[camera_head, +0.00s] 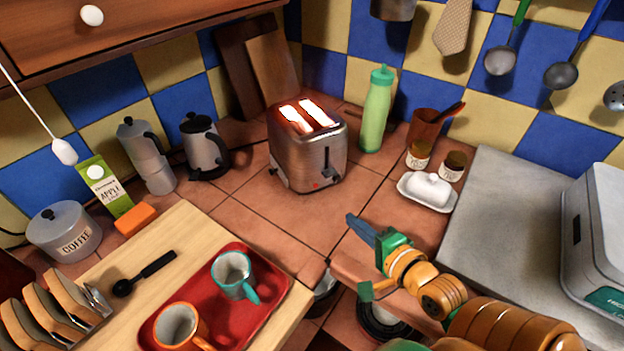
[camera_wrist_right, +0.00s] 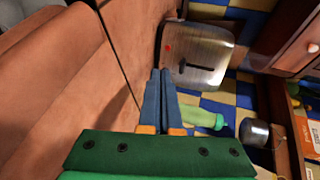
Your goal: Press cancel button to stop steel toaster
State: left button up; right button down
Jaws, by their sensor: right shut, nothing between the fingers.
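The steel toaster (camera_head: 310,160) stands on the tiled counter near the back wall. Its two top slots glow bright white-orange. A small red spot (camera_head: 316,185), likely a button or light, is low on its front face, beside a dark lever. The toaster also shows in the right wrist view (camera_wrist_right: 205,62), with the red spot (camera_wrist_right: 167,47) at its edge. My right gripper (camera_head: 351,217) is shut and empty, in front and to the right of the toaster, apart from it. In the wrist view its blue fingers (camera_wrist_right: 160,74) point towards the toaster. My left gripper is not in view.
A kettle (camera_head: 204,145) and moka pot (camera_head: 147,156) stand left. A red tray (camera_head: 270,308) with two mugs is front left. The tiles before the toaster are clear.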

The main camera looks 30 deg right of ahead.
jog(key=shift+s+r, duration=0.2)
jog(key=shift+s, duration=0.35)
send_near(317, 187)
jog(key=x, duration=0.5)
jog(key=shift+w+f, duration=0.1)
jog(key=shift+f, duration=0.05)
jog(key=shift+w, duration=0.65)
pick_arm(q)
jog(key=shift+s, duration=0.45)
